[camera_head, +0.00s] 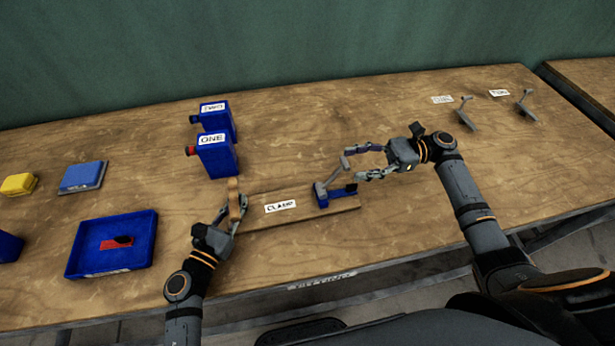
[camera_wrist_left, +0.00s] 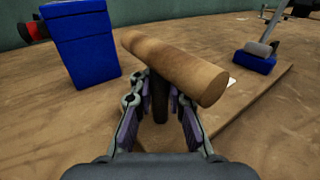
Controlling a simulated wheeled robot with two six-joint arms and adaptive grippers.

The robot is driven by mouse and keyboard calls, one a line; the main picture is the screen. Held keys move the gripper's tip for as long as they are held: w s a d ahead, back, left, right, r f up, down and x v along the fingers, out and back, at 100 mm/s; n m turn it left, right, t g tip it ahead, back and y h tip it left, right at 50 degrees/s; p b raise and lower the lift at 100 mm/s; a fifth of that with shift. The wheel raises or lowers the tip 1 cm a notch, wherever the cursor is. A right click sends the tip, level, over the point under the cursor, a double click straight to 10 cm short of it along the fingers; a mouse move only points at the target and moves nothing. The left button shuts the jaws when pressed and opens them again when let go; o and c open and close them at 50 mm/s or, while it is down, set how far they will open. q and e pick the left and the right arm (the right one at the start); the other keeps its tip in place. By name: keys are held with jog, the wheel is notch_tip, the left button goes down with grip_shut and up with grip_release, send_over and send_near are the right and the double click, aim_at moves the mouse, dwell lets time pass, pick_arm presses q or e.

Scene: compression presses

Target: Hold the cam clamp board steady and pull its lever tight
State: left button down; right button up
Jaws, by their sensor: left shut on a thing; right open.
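The cam clamp board (camera_head: 300,217), a flat wooden board with a label reading CLAMP, lies on the table at the centre. A wooden cross handle (camera_head: 236,200) stands at its left end, and it fills the middle of the left wrist view (camera_wrist_left: 175,66). My left gripper (camera_head: 232,218) is shut on the handle, its fingers around the dark post below the wood. A blue clamp block (camera_head: 345,191) sits near the board's right end with a grey lever (camera_head: 328,180) tilted up to the right. My right gripper (camera_head: 355,163) is open at the lever's upper end; contact is unclear.
Two blue boxes labelled ONE (camera_head: 218,158) and, partly hidden, another (camera_head: 217,115) stand behind the board. A blue tray (camera_head: 85,268) holding a red item lies left. Blue (camera_head: 82,177) and yellow (camera_head: 18,184) blocks lie farther left. Grey levered pieces (camera_head: 525,108) stand at the back right.

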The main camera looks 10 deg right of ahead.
jog(key=d, duration=1)
jog(key=shift+w, duration=0.15)
pick_arm(q)
jog(key=c, duration=1.2)
grip_release()
jog(key=shift+s, duration=0.1)
